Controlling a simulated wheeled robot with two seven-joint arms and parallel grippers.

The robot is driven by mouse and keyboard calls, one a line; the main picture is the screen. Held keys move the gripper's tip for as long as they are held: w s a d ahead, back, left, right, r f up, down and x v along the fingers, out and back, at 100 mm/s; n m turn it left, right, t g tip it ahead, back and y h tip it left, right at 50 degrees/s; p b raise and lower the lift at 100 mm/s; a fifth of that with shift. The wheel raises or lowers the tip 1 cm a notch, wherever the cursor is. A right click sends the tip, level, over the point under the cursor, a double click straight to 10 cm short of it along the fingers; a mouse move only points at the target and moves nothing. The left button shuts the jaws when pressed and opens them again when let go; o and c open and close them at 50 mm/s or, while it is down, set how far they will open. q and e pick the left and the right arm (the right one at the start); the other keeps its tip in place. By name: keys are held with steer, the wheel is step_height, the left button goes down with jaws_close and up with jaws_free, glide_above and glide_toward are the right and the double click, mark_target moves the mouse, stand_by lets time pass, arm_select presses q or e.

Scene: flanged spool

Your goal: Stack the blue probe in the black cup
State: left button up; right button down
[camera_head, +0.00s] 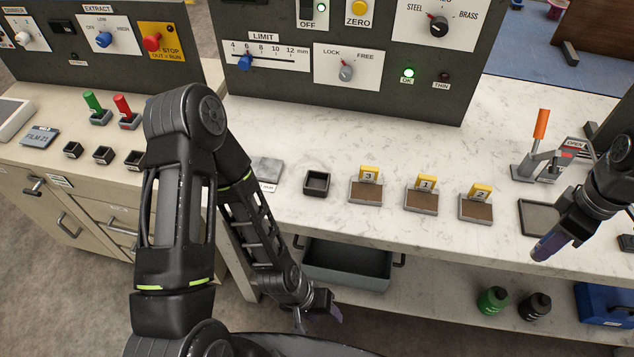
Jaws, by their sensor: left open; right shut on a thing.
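My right gripper (556,236) is at the far right, pointing down and left above the front edge of the bench. It is shut on a dark blue piece (547,245), seemingly the blue probe, though fingers and probe are hard to tell apart here. A square, open black cup (318,183) stands upright on the white bench, well to the left of that gripper. It looks empty. Smaller black square cups (103,155) stand on the left bench, one partly behind my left arm. My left gripper (318,315) is open and low, below the bench top in front of the shelf.
Several brown blocks with yellow number tags (421,198) stand between the black cup and a shallow grey tray (540,218). An orange-handled lever clamp (541,145) stands behind the tray. Control panels (350,60) rise at the back. Bottles (534,306) stand on the lower shelf.

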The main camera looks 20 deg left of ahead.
steer(key=w+a+f+m, duration=0.1)
steer(key=w+a+m, duration=0.2)
steer(key=a, duration=0.1)
steer(key=w+a+f+m, duration=0.1)
steer(key=w+a+m, duration=0.3)
steer(key=w+a+f+m, duration=0.1)
steer(key=w+a+m, duration=0.2)
steer(key=a+m, duration=0.1)
steer(key=shift+w+a+f, duration=0.15)
steer(key=shift+w+a, duration=0.05)
steer(key=shift+w, duration=0.05)
arm_select(q)
steer(key=shift+s+a+f, duration=0.15)
steer(key=shift+s+f, duration=0.1)
steer(key=shift+s, duration=0.05)
steer(key=shift+c, duration=0.5)
